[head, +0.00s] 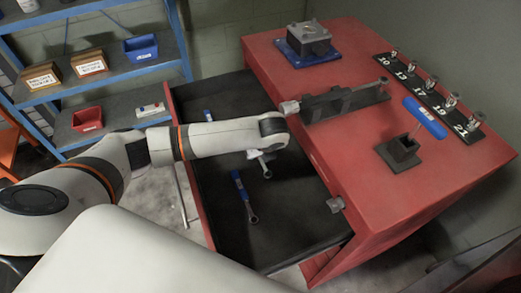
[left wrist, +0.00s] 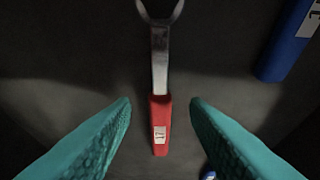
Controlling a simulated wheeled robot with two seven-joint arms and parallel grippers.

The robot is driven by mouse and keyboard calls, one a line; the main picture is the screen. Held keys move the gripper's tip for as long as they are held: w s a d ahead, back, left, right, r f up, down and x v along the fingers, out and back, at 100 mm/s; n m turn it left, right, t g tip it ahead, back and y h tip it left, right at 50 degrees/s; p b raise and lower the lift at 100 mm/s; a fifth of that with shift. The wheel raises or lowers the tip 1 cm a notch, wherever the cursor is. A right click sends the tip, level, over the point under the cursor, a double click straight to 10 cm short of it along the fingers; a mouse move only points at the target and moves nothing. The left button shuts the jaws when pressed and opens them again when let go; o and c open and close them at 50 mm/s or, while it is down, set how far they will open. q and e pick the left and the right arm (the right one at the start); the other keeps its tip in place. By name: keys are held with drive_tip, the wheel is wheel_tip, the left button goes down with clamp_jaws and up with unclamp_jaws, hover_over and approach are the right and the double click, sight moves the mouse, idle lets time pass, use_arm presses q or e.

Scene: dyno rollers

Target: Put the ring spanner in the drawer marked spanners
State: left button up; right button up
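A spanner with a red handle (left wrist: 160,125) and a steel shank lies on a dark surface in the left wrist view. In the head view my left arm reaches over an open black-lined drawer (head: 290,215) of the red cabinet; the red handle is hidden there. A blue-handled spanner (head: 242,188) with a ring-shaped end lies in this drawer. No drawer marking is readable.
Another blue-handled tool (head: 207,115) lies near the drawer's far end. A blue handle (left wrist: 290,40) lies right of the gripper. The red cabinet top (head: 330,135) carries a black rack, a socket strip (head: 430,95) and a blue-handled tool (head: 425,117). Blue shelves (head: 115,75) stand left.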

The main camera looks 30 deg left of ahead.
use_arm(q)
drive_tip(key=shift+r, duration=0.1)
drive_tip(key=shift+r, duration=0.2)
drive_tip(key=v, duration=0.6)
drive_tip(key=shift+s+d, duration=0.15)
drive_tip(key=shift+d, duration=0.05)
drive_tip(key=s+d, duration=0.7)
drive_tip(key=d, duration=0.1)
drive_tip(key=shift+s+b, duration=0.25)
drive_tip(key=shift+b, duration=0.05)
drive_tip(key=shift+d+f, duration=0.1)
drive_tip(key=shift+d, duration=0.05)
